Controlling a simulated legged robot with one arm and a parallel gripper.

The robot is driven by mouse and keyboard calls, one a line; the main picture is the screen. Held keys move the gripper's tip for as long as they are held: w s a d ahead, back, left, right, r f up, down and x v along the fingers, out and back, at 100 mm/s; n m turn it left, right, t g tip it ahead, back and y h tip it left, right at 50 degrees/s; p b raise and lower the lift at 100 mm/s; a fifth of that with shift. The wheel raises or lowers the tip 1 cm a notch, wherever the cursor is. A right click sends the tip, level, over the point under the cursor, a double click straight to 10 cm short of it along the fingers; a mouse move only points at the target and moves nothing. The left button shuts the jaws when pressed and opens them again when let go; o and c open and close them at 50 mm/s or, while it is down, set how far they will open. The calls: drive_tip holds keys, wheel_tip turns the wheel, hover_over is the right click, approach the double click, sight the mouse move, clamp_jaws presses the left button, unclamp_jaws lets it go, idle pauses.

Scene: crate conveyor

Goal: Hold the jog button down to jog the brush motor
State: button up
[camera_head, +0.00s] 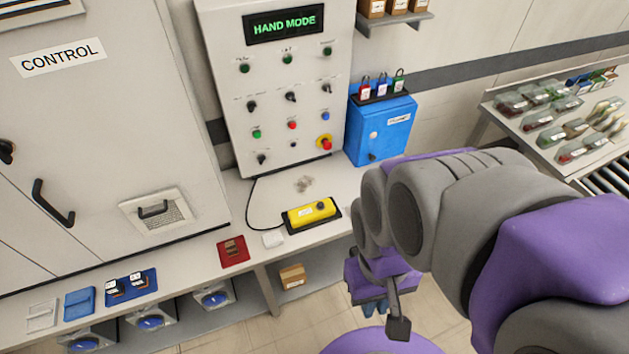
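The grey control panel (275,85) stands on the bench with a lit "HAND MODE" display (284,24). It carries several dark knobs, a green button (256,134), a red button (292,125), a blue button (325,116) and a red emergency stop (325,142) on yellow. A yellow pendant box (303,216) with a dark round button (320,206) lies on the bench, cabled toward the panel. Labels are too small to tell which button is the jog button. My gripper (375,307) hangs low beyond the bench front, away from the panel and pendant; its finger opening is unclear.
A blue lockbox (381,130) with padlocks on top stands right of the panel. The control cabinet (100,130) fills the left.

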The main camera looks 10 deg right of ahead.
clamp_jaws()
idle(1.4)
